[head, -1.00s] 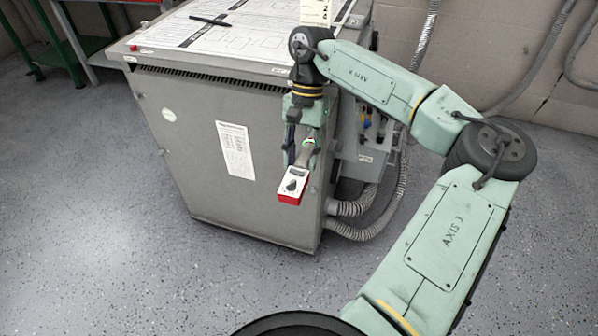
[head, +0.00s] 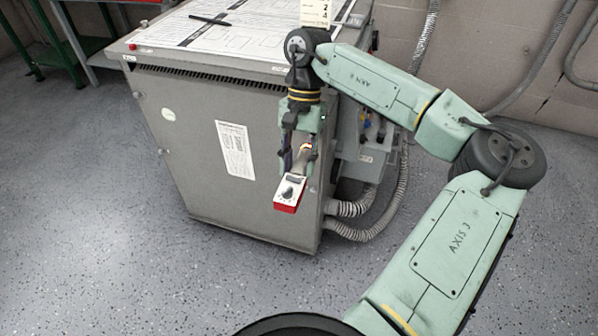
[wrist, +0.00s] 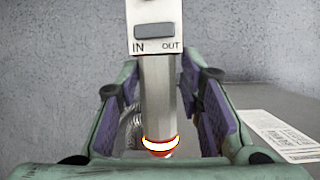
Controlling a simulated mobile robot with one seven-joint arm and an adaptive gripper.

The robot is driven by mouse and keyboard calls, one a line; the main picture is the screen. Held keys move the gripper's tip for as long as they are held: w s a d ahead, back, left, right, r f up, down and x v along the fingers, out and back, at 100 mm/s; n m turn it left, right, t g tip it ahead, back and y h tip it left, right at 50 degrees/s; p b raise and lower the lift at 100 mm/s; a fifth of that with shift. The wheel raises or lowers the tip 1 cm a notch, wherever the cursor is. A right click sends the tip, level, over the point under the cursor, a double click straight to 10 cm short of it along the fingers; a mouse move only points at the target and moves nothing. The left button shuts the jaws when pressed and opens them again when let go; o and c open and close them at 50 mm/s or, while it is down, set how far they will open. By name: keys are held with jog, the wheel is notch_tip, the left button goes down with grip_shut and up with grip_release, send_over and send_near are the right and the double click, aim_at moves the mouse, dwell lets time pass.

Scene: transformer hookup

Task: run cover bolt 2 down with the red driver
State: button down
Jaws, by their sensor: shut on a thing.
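My gripper (head: 298,160) points down beside the right front corner of the grey cabinet, shut on the red driver (head: 289,193). In the wrist view the driver's grey shaft (wrist: 158,95) runs between my purple-padded fingers, with a switch marked IN and OUT above. A ring near its lower end glows white and yellow with a red edge. I cannot make out cover bolt 2 or the driver's working tip in either view.
The grey cabinet (head: 190,150) has printed sheets and a black pen (head: 210,19) on top. A grey terminal box (head: 366,165) and ribbed hoses (head: 362,232) are on its right side, partly behind my arm. A green bench (head: 60,45) stands at the back left. The front floor is clear.

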jog(key=shift+s+a, duration=0.2)
jog(key=shift+s, duration=0.35)
jog(key=shift+s+a, duration=0.15)
jog(key=shift+s, duration=0.35)
